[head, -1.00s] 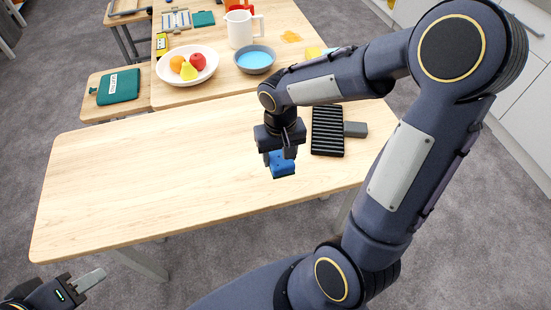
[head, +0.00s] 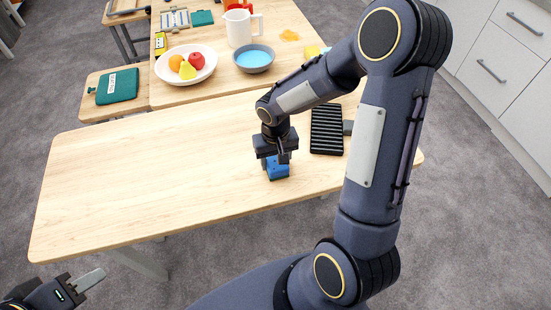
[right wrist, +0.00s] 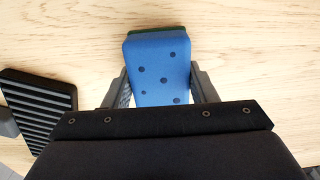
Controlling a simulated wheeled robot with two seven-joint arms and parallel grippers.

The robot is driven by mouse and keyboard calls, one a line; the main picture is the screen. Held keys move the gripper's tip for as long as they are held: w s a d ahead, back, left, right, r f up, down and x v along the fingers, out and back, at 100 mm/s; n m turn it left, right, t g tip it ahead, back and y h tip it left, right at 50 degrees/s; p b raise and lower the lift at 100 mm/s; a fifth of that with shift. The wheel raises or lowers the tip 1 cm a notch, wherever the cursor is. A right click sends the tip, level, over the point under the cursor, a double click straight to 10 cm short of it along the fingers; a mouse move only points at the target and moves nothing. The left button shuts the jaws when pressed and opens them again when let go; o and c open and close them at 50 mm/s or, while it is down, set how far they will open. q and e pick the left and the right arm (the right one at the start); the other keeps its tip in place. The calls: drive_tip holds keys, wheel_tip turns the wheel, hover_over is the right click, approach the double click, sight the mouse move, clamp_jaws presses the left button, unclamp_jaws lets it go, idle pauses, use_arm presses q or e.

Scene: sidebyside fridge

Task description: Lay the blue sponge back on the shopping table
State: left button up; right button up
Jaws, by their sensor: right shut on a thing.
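The blue sponge (head: 278,170) has dark spots and a green layer along one edge. It is between the fingers of my right gripper (head: 276,159), which is shut on it, low over the light wooden table (head: 150,180) near its front edge. In the right wrist view the sponge (right wrist: 160,75) sits between both fingers with wood behind it. I cannot tell whether its underside touches the wood. My left gripper (head: 82,284) is at the bottom left, off the table, with its fingers apart and nothing between them.
A black ribbed rack (head: 327,130) lies right of the sponge; it also shows in the right wrist view (right wrist: 38,108). Behind stand a fruit bowl (head: 186,64), a blue-filled bowl (head: 254,59) and a white jug (head: 240,28). The table's left and middle are clear.

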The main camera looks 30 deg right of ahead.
sight(275, 158)
drive_tip(key=o, duration=1.1)
drive_tip(key=shift+r+p, duration=0.3)
drive_tip(key=shift+p, duration=0.1)
wheel_tip(275, 158, up, 10)
drive_tip(key=r, duration=0.1)
drive_tip(key=s+a+r+t+y, duration=0.2)
drive_tip(key=s+r, duration=0.1)
drive_tip(key=s, duration=0.5)
drive_tip(key=s+a+r+n+t+y, duration=0.1)
drive_tip(key=s+a+r+t, duration=0.1)
drive_tip(key=s, duration=0.7)
drive_tip(key=shift+r+t+y, duration=0.4)
drive_tip(key=shift+r+t, duration=0.4)
drive_tip(key=shift+r, duration=0.15)
